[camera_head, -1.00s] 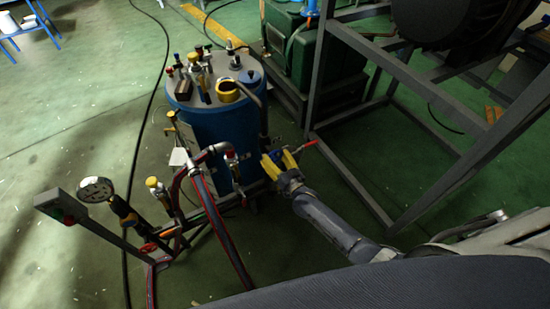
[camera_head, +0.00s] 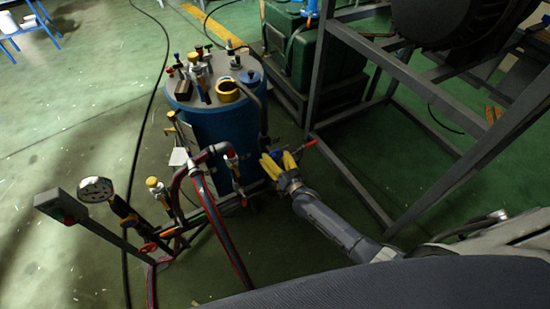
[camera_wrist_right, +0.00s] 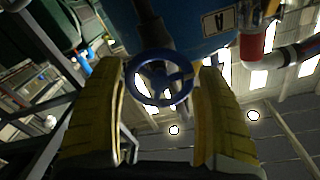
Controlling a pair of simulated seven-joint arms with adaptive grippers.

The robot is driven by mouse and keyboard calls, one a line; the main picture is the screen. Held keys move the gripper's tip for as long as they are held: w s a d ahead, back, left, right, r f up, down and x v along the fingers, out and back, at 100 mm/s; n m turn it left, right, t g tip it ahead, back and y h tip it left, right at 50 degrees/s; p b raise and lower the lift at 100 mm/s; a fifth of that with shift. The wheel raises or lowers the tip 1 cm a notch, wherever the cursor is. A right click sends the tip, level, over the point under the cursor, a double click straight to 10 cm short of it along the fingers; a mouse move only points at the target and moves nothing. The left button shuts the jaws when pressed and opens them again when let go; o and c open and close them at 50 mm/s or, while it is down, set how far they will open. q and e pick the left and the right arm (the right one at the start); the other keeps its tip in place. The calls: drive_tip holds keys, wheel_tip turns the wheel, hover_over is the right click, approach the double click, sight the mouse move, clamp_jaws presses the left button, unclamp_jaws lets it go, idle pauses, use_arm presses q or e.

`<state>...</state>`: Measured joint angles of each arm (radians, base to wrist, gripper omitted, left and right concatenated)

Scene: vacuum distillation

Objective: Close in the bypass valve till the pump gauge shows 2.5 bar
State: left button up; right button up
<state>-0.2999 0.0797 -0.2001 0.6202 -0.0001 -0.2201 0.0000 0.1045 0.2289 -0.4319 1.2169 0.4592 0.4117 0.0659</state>
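My right gripper (camera_head: 278,162) points away from me beside the blue tank (camera_head: 211,135). In the right wrist view its yellow fingers (camera_wrist_right: 160,72) stand apart, with a blue handwheel (camera_wrist_right: 158,98) between them near the tips. I cannot tell whether either finger touches the rim. My left gripper is not in view.
A red handwheel (camera_head: 148,247) sits low on the pipework. A grey control box (camera_head: 61,205) stands on a post at left. A grey metal frame (camera_head: 390,135) rises close to the right of my right arm. A hose (camera_head: 133,180) crosses the green floor.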

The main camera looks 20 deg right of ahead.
drive_tip(key=o, duration=0.4)
drive_tip(key=shift+c, duration=0.2)
drive_tip(key=shift+s, duration=0.1)
drive_tip(key=v, duration=1.1)
drive_tip(key=shift+s+d, duration=0.2)
drive_tip(key=shift+s, duration=0.2)
idle(0.5)
